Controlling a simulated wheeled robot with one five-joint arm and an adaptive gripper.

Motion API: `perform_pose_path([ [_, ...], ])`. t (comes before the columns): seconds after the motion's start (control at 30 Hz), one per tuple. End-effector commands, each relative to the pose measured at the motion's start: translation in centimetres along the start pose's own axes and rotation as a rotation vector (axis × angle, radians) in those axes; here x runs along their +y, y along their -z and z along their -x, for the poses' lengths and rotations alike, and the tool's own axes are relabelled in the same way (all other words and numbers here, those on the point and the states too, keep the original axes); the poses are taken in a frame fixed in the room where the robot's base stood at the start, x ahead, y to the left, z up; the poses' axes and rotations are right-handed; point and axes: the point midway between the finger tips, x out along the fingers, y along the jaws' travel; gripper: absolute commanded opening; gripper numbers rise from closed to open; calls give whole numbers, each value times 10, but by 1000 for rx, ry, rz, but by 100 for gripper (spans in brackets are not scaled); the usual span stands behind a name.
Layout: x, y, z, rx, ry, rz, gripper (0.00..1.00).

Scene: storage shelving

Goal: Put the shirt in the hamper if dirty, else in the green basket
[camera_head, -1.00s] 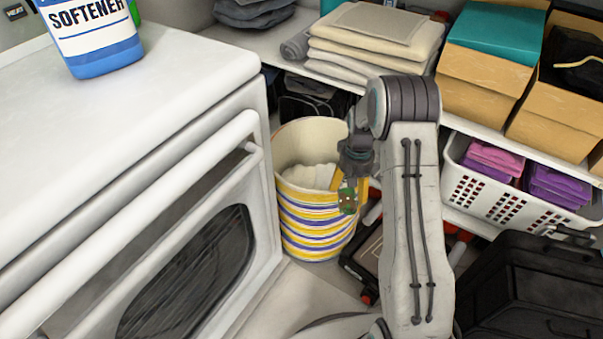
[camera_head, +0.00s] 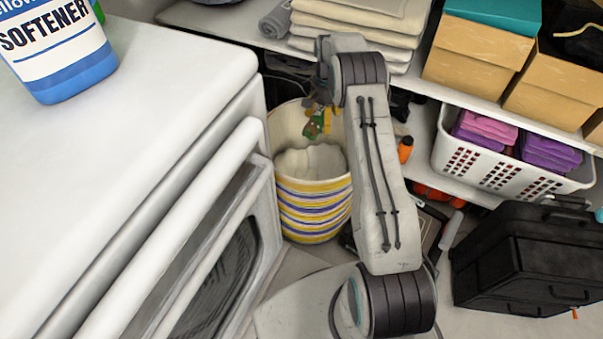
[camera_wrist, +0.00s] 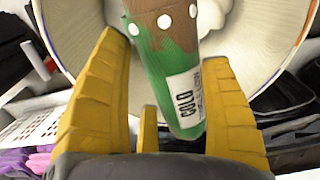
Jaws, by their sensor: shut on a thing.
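My gripper (camera_head: 322,115) is shut on a small rolled green cloth (camera_head: 313,127), which appears to be the shirt. In the wrist view the cloth (camera_wrist: 160,50) sits between my yellow fingers; it is green with brown patches, white dots and a white label with dark lettering. The brown patches look like dirt. A round bin striped yellow, purple and white (camera_head: 315,208), likely the hamper, stands below the gripper. White fabric (camera_head: 310,162) lies inside it. The cloth is over the bin's opening, near its back wall; its exact height is unclear. I see no green basket.
A white washer or dryer (camera_head: 150,110) stands close on the bin's left, with a softener bottle (camera_head: 62,50) on top. A shelf behind holds folded towels (camera_head: 370,20) and boxes (camera_head: 475,55). A white basket (camera_head: 470,165) and black case (camera_head: 525,258) are right.

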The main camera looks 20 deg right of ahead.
Motion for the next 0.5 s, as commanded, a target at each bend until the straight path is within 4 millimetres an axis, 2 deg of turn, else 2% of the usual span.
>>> perform_pose_path([
  [0.27, 0, 0, -10, 0, 0, -27, 37],
  [0.5, 0, 0, -30, 0, 0, -26, 37],
])
